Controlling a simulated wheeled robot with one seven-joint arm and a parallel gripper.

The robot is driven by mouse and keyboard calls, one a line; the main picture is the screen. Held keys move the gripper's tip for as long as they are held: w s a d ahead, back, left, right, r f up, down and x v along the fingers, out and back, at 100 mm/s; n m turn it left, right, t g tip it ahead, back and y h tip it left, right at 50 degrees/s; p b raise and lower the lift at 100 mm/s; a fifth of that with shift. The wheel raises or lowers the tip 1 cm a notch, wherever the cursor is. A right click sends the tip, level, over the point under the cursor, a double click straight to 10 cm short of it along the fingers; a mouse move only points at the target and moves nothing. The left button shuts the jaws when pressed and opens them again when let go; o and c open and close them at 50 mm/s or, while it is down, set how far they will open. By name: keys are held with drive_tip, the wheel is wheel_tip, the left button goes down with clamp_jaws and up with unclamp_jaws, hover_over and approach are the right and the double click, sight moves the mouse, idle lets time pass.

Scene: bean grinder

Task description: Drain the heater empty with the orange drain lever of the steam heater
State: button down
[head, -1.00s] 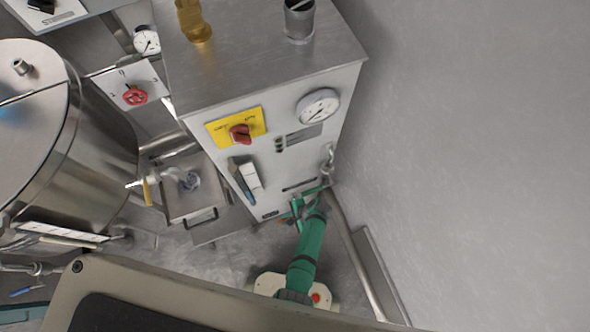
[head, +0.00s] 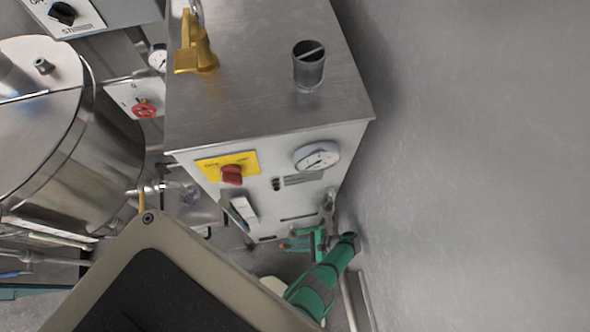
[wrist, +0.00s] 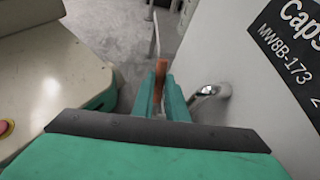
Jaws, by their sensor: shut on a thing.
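The steam heater (head: 270,100) is a steel cabinet with a yellow switch plate, a red knob and a round gauge on its front. My gripper (head: 305,240) is low at the heater's front, near its bottom edge. In the wrist view, the fingers of my gripper (wrist: 158,92) are closed around the orange drain lever (wrist: 161,71), which stands between their tips. Much of the lever is hidden by the fingers. In the head view, the lever is too small to make out clearly.
A bare grey wall (head: 480,150) stands close on the right of the heater. A chrome pipe fitting (wrist: 212,91) sticks out of the heater right beside my fingers. A large steel tank (head: 60,130) stands at left.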

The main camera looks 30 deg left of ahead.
drive_tip(key=shift+w, duration=0.1)
idle(0.4)
drive_tip(key=c, duration=1.7)
unclamp_jaws()
drive_tip(key=shift+w+d, duration=0.1)
drive_tip(key=shift+w, duration=0.05)
drive_tip(key=shift+c, duration=0.2)
drive_tip(key=shift+s, duration=0.2)
drive_tip(key=shift+s+r, duration=0.1)
drive_tip(key=shift+r, duration=1.4)
drive_tip(key=s+d+r, duration=0.6)
drive_tip(key=s+r, duration=0.4)
drive_tip(key=s, duration=0.2)
drive_tip(key=shift+s, duration=0.25)
